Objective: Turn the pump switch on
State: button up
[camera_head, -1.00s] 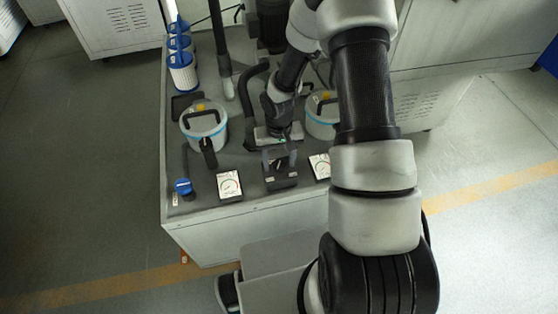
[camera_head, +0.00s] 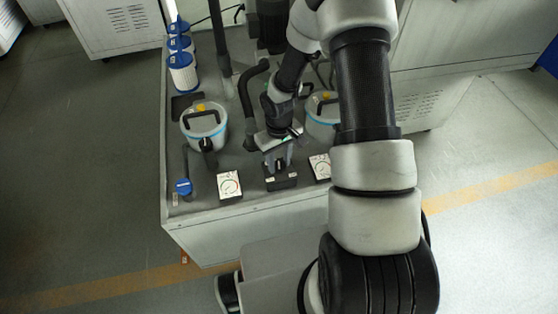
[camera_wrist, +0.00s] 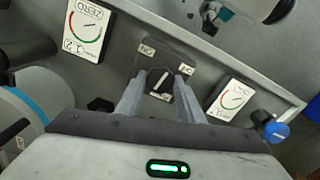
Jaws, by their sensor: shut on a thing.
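The pump switch is a dark box (camera_head: 283,183) near the front edge of the bench, between two gauges. My gripper (camera_head: 279,165) reaches down onto the switch from behind. In the wrist view my gripper (camera_wrist: 160,84) has one grey finger on each side of the knob and is shut on it. The fingers partly hide the knob's sides.
A white gauge (camera_head: 229,185) stands left of the switch and another (camera_head: 320,167) right of it. Lidded canisters (camera_head: 205,125) (camera_head: 322,117) stand behind on both sides. A blue-handled valve (camera_head: 184,187) is at the front left, and a black hose (camera_head: 246,92) rises behind my gripper.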

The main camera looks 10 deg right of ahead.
aim_at(279, 164)
jog(key=n, duration=0.4)
jog(key=shift+r+n, duration=0.1)
jog(key=shift+n, duration=0.2)
jog(key=shift+n+p, duration=0.55)
jog(key=shift+n, duration=1.05)
jog(key=o, duration=1.1)
jog(key=shift+c, duration=0.2)
notch_tip(279, 164, up, 17)
jog(key=p, duration=0.3)
jog(key=shift+r, duration=0.15)
